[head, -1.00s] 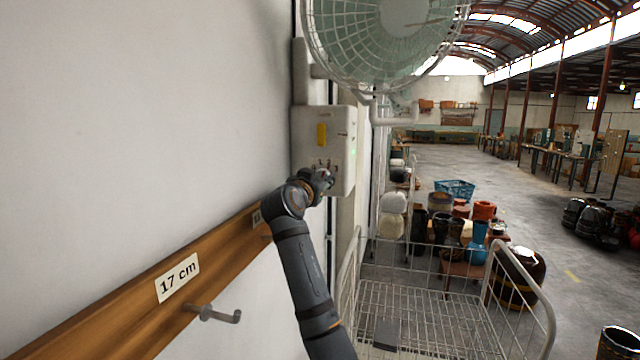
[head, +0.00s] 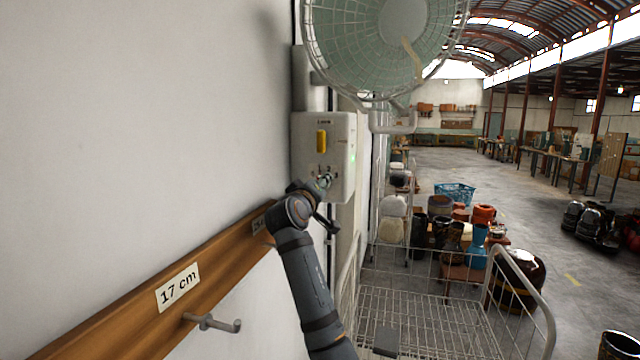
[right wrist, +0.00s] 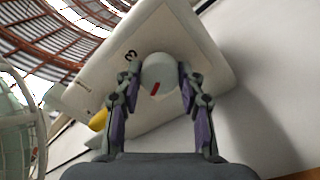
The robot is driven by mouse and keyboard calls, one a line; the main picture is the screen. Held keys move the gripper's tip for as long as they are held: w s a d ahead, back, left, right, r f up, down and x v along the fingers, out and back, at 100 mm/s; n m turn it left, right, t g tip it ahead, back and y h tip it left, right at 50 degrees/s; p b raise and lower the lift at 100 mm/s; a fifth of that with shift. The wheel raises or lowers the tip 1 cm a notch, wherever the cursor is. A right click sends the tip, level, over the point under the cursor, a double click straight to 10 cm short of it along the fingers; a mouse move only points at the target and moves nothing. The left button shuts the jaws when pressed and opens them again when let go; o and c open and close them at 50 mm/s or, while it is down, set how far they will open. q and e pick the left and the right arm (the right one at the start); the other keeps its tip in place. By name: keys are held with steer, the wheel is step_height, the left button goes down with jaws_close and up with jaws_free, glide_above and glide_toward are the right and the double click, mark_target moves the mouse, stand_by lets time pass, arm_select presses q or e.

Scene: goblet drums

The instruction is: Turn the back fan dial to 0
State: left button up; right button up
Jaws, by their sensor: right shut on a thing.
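The fan dial is a round pale knob (right wrist: 158,72) with a red mark, on the front of a white control box (head: 340,130). A numeral "3" is printed beside it in the right wrist view. The box also carries a yellow switch (head: 321,141) and a small green light. My right gripper (right wrist: 160,80) has its fingers on both sides of the dial and is shut on it. In the head view the right wrist hides part of the box's lower front. The wall fan (head: 385,45) is mounted just above the box. My left gripper is not in view.
A wooden rail (head: 120,320) with a "17 cm" label and a grey hook (head: 212,322) runs along the wall at left. A wire cart (head: 425,305) stands right of my arm. Several drums and a blue basket (head: 455,190) are beyond it.

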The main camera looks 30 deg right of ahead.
steer(key=shift+n+t+p, duration=0.3)
steer(key=shift+n+p, duration=1.55)
steer(key=shift+n, duration=1.65)
steer(key=o, duration=1.2)
steer(key=shift+c, duration=0.2)
steer(key=v, duration=1.2)
